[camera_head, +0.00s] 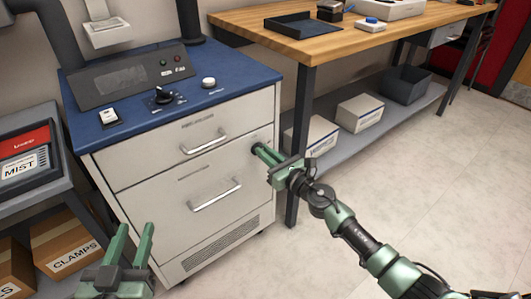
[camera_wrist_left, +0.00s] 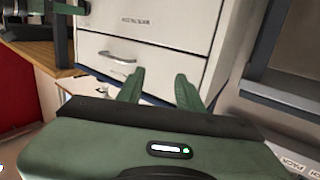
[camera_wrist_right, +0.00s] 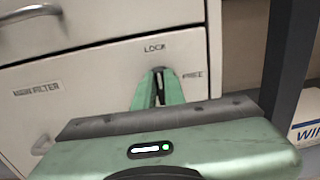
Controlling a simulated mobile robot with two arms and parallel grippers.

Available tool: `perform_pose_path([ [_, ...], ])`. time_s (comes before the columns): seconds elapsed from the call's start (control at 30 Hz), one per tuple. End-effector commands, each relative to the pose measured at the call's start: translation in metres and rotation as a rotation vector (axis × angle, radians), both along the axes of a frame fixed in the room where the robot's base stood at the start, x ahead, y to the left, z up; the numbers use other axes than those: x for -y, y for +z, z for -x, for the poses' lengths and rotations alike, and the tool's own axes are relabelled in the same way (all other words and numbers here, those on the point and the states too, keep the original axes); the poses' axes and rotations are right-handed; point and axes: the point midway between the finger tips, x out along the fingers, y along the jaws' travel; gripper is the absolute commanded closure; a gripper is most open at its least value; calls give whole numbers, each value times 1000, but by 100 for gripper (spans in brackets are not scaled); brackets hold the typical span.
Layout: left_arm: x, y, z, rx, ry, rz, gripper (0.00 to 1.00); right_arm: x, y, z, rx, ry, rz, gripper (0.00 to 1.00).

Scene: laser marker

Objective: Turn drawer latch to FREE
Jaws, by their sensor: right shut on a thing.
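The drawer latch (camera_wrist_right: 158,73) is a small dark knob on the right part of the white cabinet's front (camera_head: 195,140), between the two drawer pulls in height. It also shows dark in the head view (camera_head: 256,148). In the right wrist view, the word LOCK stands above it and FREE to its right. My right gripper (camera_wrist_right: 159,88) is shut on the latch, and its fingers hide most of it. The visible part looks roughly upright, towards LOCK. My left gripper (camera_head: 139,240) is open and empty, in front of the cabinet at lower left.
The blue cabinet top holds a control panel (camera_head: 130,77), a black knob (camera_head: 164,95) and a white button (camera_head: 209,82). A wooden workbench (camera_head: 300,45) stands to the right. The floor at right is clear.

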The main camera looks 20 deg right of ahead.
Motion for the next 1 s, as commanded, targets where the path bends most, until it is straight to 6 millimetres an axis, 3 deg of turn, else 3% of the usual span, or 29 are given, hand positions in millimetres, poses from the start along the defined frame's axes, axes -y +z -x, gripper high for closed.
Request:
perform_pose_path([
  [0.47, -2, -11, 2, -63, 4, -15, 64, 3, -1, -1, -81, 0, -220, 100],
  [1.0, -14, -58, 20, -313, 21, -78, 64, 8, -3, -3, -256, -1, -701, 100],
])
